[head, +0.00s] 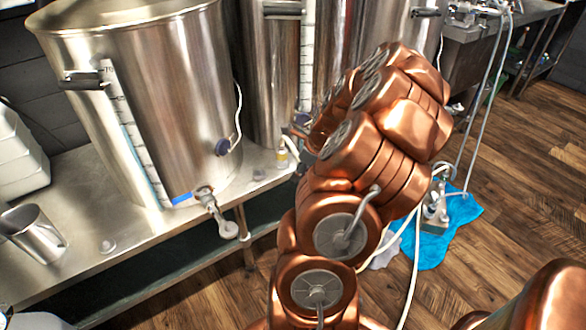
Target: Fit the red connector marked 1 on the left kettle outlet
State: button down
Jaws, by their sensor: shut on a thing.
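The left kettle (170,90) is a large steel pot on the steel bench at the left. Its outlet (207,195) is a small metal fitting low on the front, with a round pale end (228,229) hanging past the bench edge. My copper arm rises at the middle of the view and bends back toward the middle kettle (270,70). My gripper's fingers are hidden behind the arm, and so is whatever is between them. I cannot make out a red connector or a mark 1. Small dark parts (299,131) show at the arm's left edge; I cannot tell what they are.
A metal jug (33,233) and a small cap (107,246) stand on the bench. A pump (436,205) with hoses sits on a blue cloth (450,225) on the floor. Wooden floor is clear at the right.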

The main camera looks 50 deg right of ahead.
dwell(0.4)
jog(key=shift+r+p, duration=1.25)
jog(key=shift+r, duration=1)
